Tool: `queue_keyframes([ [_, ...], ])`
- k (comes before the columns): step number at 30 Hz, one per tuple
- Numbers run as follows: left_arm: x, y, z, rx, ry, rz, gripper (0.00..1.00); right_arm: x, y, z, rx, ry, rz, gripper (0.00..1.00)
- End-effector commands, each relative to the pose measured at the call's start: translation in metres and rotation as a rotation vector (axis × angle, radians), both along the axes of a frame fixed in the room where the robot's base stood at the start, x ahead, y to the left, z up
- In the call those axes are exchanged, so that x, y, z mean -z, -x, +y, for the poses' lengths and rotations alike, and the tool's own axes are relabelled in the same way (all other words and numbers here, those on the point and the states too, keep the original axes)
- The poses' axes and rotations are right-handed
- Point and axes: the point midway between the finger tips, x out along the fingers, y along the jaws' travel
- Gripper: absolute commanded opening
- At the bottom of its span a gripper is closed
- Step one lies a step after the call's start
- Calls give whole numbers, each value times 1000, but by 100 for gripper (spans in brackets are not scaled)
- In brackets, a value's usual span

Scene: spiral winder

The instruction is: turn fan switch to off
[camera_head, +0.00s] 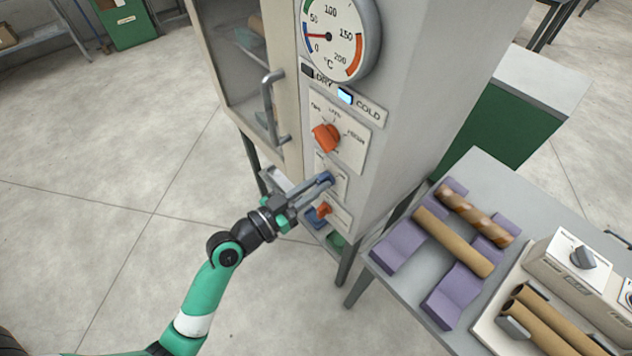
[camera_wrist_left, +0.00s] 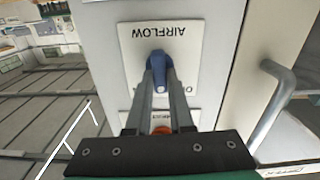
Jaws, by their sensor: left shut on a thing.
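A blue switch knob (camera_head: 327,178) sits on a white plate on the front of the grey cabinet, below the large orange dial knob (camera_head: 325,137). In the left wrist view the blue knob (camera_wrist_left: 158,65) is on a plate marked AIRFLOW (camera_wrist_left: 161,31), with the lettering upside down. My left gripper (camera_head: 321,184) reaches in from the left and is shut on the blue knob, its two fingers (camera_wrist_left: 160,78) on either side of it. The fingers hide part of the knob and plate, so I cannot read its setting. My right gripper is not in view.
A small orange knob (camera_head: 323,209) sits just below my gripper. The cabinet door handle (camera_head: 270,105) stands out to the left of the panel. A grey table (camera_head: 480,165) with purple cradles (camera_head: 398,246) and tubes is at the right. Open floor lies at the left.

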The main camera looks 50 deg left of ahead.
Motion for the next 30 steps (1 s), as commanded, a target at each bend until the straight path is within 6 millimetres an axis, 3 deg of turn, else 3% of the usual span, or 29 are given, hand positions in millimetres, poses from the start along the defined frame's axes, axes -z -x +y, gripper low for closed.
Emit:
queue_keyframes([
  [15,-1,0,3,-1,457,10,0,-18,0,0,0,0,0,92],
  [30,1,0,4,0,654,15,0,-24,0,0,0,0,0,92],
])
